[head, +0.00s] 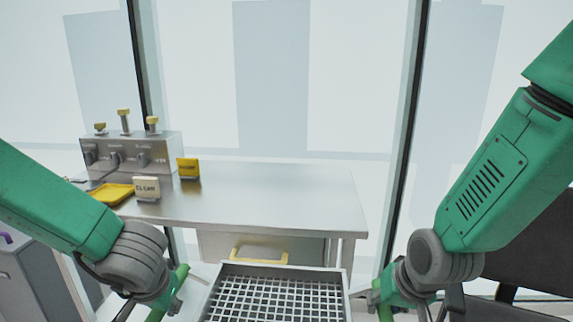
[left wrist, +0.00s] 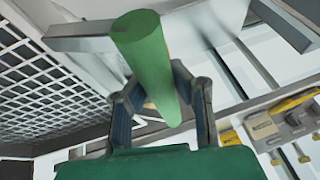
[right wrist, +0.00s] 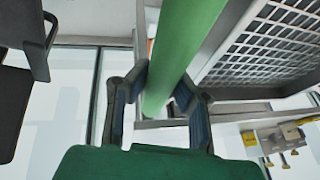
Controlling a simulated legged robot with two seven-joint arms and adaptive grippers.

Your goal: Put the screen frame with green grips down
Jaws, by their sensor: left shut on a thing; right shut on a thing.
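The screen frame (head: 281,268) is a grey metal frame with a white square mesh, at the bottom centre of the head view; its near part is cut off. It also shows at the left of the left wrist view (left wrist: 60,101) and at the upper right of the right wrist view (right wrist: 262,48). My left gripper (left wrist: 165,100) is shut on the green grip at the frame's left side. My right gripper (right wrist: 160,92) is shut on the green grip at its right side. In the head view the right gripper (head: 385,292) is partly hidden by its wrist.
A metal table (head: 270,195) stands beyond the frame, with a yellow-handled drawer (head: 260,254) under its top. On it are a control box (head: 130,152), a yellow tray (head: 112,194) and small signs. A dark chair (head: 530,240) is at right, a grey cabinet (head: 38,280) at left.

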